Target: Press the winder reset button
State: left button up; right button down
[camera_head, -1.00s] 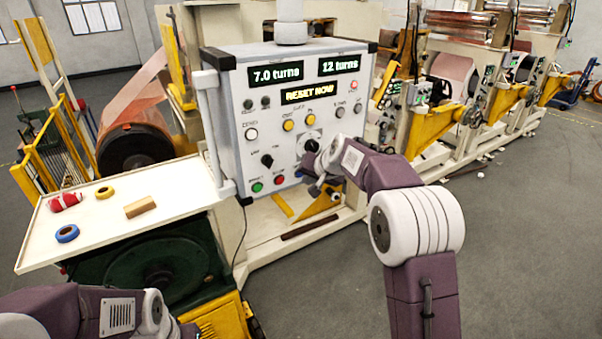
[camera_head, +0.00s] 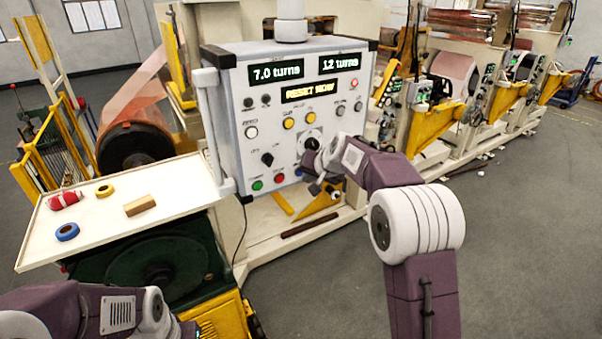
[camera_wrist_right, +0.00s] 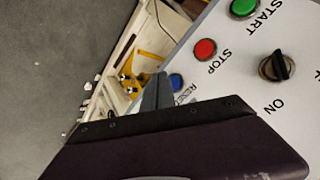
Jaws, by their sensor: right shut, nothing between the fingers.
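The winder control panel (camera_head: 290,125) is a white box with displays reading "7.0 turns", "12 turns" and "RESET NOW". The blue reset button (camera_wrist_right: 177,82) is in the right wrist view, with a partly covered label beside it. In the head view a bit of the blue button (camera_head: 298,172) shows at the panel's lower right, beside my right gripper. My right gripper (camera_wrist_right: 160,82) is shut and empty, its tip close beside the blue button. I cannot tell whether they touch. My left arm is at the lower left, its gripper outside the view.
A green start button (camera_head: 257,186) and red stop button (camera_head: 279,179) sit left of the blue one. A black knob (camera_wrist_right: 277,67) is nearby. A white tray (camera_head: 185,200) left of the panel holds tape rolls and a small block. Grey floor lies open at right.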

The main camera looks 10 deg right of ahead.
dwell(0.8)
jog(key=shift+w+a+p, duration=0.15)
jog(key=shift+w+p, duration=0.25)
jog(key=shift+w+a+r+p, duration=0.1)
jog(key=shift+w+a+p, duration=0.05)
jog(key=shift+w+p, duration=0.4)
dwell(0.5)
jog(key=shift+s, duration=0.15)
jog(key=shift+s+d+b, duration=0.3)
jog(key=shift+s+b, duration=0.5)
jog(key=shift+b, duration=0.1)
